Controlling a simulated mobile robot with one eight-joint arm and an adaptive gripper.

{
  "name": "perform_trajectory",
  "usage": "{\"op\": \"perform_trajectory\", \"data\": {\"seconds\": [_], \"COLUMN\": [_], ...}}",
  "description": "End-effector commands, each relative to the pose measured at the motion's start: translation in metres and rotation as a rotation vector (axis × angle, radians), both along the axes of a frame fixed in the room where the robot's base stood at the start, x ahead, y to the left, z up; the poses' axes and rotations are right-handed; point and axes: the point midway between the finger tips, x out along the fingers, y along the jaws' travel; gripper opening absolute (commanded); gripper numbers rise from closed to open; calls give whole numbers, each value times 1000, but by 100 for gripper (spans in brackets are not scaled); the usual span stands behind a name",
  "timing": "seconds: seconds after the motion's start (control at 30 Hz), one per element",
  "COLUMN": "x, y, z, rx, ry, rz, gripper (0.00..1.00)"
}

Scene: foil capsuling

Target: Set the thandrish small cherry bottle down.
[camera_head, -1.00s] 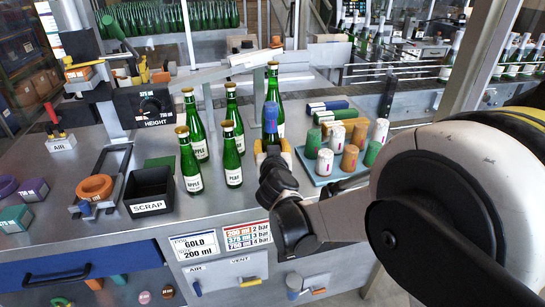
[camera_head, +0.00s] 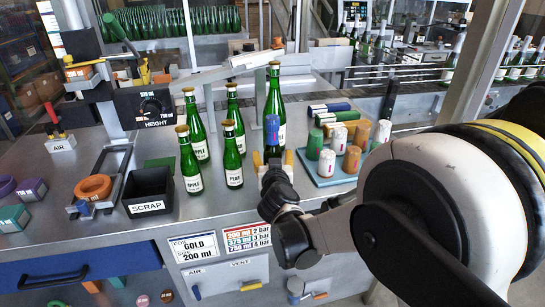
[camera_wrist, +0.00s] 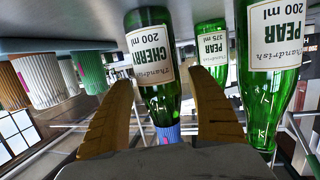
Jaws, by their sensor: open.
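The cherry bottle (camera_wrist: 152,70) is green glass with a white "Thandrish CHERRY 200 ml" label. It appears inverted in the wrist view, its base meeting the grey worktop at the top of the picture. Its blue foil top (camera_head: 272,130) shows in the head view, with the body hidden behind my gripper. My gripper (camera_head: 272,160) is open, with one yellow finger on each side of the bottle. In the wrist view, my gripper (camera_wrist: 163,110) shows a gap on either side of the bottle's neck and shoulder. The bottle looks upright.
Pear bottles (camera_head: 233,160) and apple bottles (camera_head: 189,160) stand close on the left, with a gold-topped bottle (camera_head: 275,82) behind. A blue tray (camera_head: 322,178) of coloured capsules is close on the right. A black scrap bin (camera_head: 148,190) stands farther left.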

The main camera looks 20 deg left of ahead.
Motion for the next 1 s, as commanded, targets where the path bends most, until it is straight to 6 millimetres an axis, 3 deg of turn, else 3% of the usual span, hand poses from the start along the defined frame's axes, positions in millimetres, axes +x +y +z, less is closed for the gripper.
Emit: {"op": "perform_trajectory", "data": {"seconds": [0.17,0.63,0.8,1.0], "x": [-7,-96,-109,-111], "y": [-2,-34,-40,-41], "z": [6,25,27,27], "rx": [0,-1,0,0], "ry": [0,0,0,0], "rz": [1,1,1,-1], "gripper": [68,68,68,68]}}
